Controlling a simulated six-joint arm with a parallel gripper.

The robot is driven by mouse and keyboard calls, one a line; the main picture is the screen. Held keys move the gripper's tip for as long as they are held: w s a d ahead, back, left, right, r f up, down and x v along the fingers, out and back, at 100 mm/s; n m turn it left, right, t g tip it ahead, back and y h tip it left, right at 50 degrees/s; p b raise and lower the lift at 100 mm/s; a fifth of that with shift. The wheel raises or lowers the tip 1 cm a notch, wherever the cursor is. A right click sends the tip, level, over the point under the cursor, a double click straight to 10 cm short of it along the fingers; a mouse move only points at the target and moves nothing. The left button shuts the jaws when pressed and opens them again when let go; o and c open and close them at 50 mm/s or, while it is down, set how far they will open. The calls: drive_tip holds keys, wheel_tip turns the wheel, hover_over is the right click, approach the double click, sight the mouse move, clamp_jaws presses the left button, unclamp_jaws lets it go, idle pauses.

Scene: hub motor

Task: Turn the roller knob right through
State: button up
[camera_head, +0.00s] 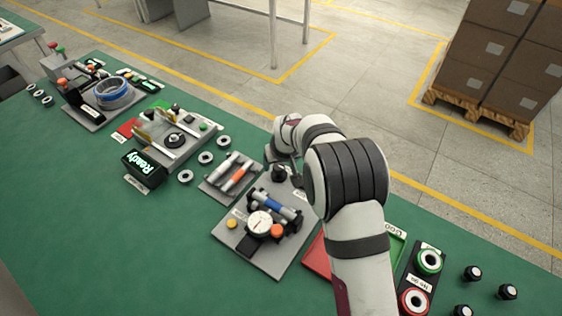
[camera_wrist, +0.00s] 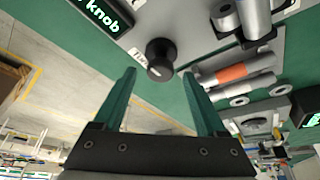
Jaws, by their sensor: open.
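The black roller knob (camera_wrist: 160,58) stands on a grey plate in the wrist view, beyond my fingertips and roughly centred between them. In the head view the knob (camera_head: 279,174) is at the back of the grey roller station plate (camera_head: 262,262). That plate carries rollers with a blue middle part (camera_head: 272,207) and a white dial gauge (camera_head: 260,223). My gripper (camera_wrist: 159,74) is open, its two green fingers apart with nothing between them. I see a gap between fingertips and knob, but its depth is hard to tell. In the head view my arm hides part of the gripper.
A lit sign with the word "knob" (camera_wrist: 98,14) is near the knob. A tray with grey and orange rollers (camera_head: 229,179) lies left of the station. A red tray (camera_head: 318,262) is right, partly behind my arm. Green mat (camera_head: 130,235) is clear at front left.

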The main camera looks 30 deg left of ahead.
drive_tip(key=shift+w+a+f, duration=0.15)
drive_tip(key=shift+f, duration=0.35)
clamp_jaws()
